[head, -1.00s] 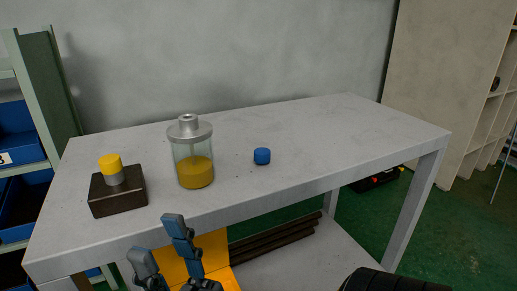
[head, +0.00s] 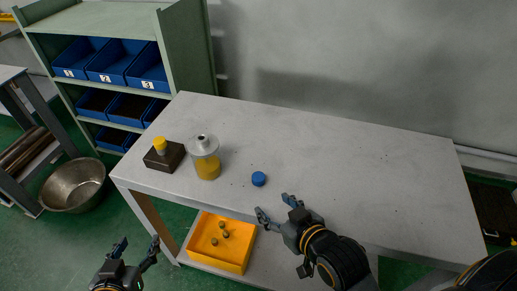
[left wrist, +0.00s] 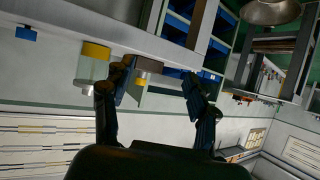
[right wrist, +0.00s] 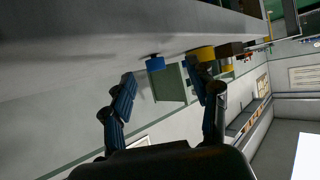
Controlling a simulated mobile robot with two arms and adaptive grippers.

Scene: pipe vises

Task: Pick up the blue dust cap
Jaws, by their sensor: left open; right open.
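The blue dust cap (head: 259,178) stands on the grey table (head: 330,150), right of the jar, in the head view. In the right wrist view the cap (right wrist: 155,63) shows between and beyond the fingers, nearer the left one. My right gripper (head: 274,207) is open and empty at the table's front edge, just in front of the cap and apart from it. My left gripper (head: 138,254) is open and empty, lower left, in front of the table. The left wrist view shows the cap (left wrist: 26,33) at its far left, away from the left gripper (left wrist: 160,88).
A glass jar of yellow liquid (head: 206,160) stands left of the cap. A dark block with a yellow-topped piece (head: 163,153) is further left. An orange bin (head: 222,242) sits on the lower shelf. A metal bowl (head: 74,185) is at left. The table's right side is clear.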

